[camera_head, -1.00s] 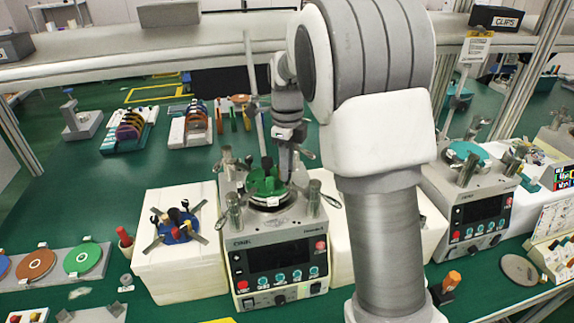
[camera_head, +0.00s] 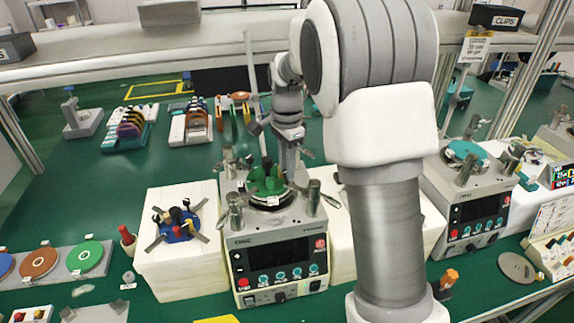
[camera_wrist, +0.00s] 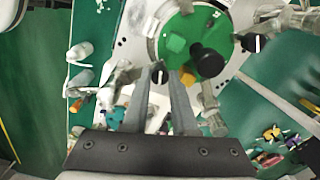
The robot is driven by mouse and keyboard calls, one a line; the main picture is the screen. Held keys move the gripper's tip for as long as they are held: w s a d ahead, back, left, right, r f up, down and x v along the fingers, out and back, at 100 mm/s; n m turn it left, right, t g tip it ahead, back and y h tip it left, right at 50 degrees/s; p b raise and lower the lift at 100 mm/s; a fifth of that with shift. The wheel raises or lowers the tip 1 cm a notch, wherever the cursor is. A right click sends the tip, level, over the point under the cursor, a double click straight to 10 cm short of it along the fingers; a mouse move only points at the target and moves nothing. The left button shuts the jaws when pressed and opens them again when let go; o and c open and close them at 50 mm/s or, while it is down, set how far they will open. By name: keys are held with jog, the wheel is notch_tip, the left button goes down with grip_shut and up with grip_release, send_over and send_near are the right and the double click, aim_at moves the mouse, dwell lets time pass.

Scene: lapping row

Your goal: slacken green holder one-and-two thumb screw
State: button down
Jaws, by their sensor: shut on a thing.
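The green holder (camera_head: 268,186) sits on the round plate of the middle lapping machine (camera_head: 278,232). In the wrist view the green holder (camera_wrist: 188,22) is a green disc with a green block on it. A black knob (camera_wrist: 208,61) stands on its right part. My gripper (camera_head: 289,176) points down at the right side of the holder. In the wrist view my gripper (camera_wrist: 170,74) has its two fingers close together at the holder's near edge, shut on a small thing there. I take this to be the thumb screw; the fingers mostly hide it.
Metal posts with levers (camera_head: 314,198) stand around the plate, close to my gripper. A blue holder (camera_head: 178,226) sits on a white block at the left. Another lapping machine (camera_head: 478,205) stands at the right. A shelf (camera_head: 200,45) crosses above the bench.

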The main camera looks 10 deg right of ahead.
jog(key=n, duration=0.5)
jog(key=shift+n, duration=0.3)
dwell(0.4)
jog(key=c, duration=0.7)
grip_release()
notch_tip(320, 180, up, 18)
jog(key=shift+f, duration=0.25)
